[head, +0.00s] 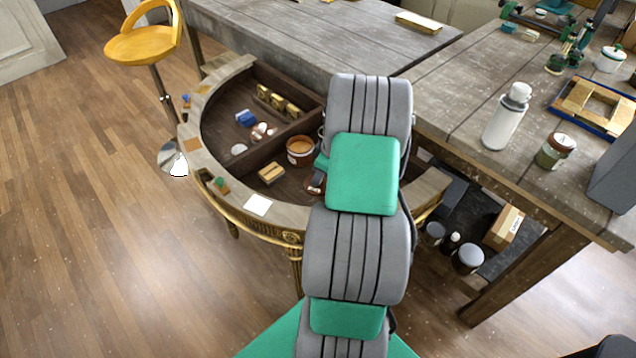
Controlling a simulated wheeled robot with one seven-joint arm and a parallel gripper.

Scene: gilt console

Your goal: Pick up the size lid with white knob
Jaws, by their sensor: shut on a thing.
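My gripper (318,181) is mostly hidden behind my own arm; only a small dark part of it shows inside the half-round console, right of the brown pot. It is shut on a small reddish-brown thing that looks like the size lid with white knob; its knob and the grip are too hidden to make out. The open brown pot (300,151) with tan contents stands just left of the gripper. I cannot tell whether the held thing touches the console floor.
The gilt console (193,137) has a raised rim and a dark divider (284,134). Inside lie a blue item (246,118), small white and copper pieces (263,131) and a tan block (271,173). A white card (257,205) lies on the front rim. Grey workbenches (300,35) stand behind and right.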

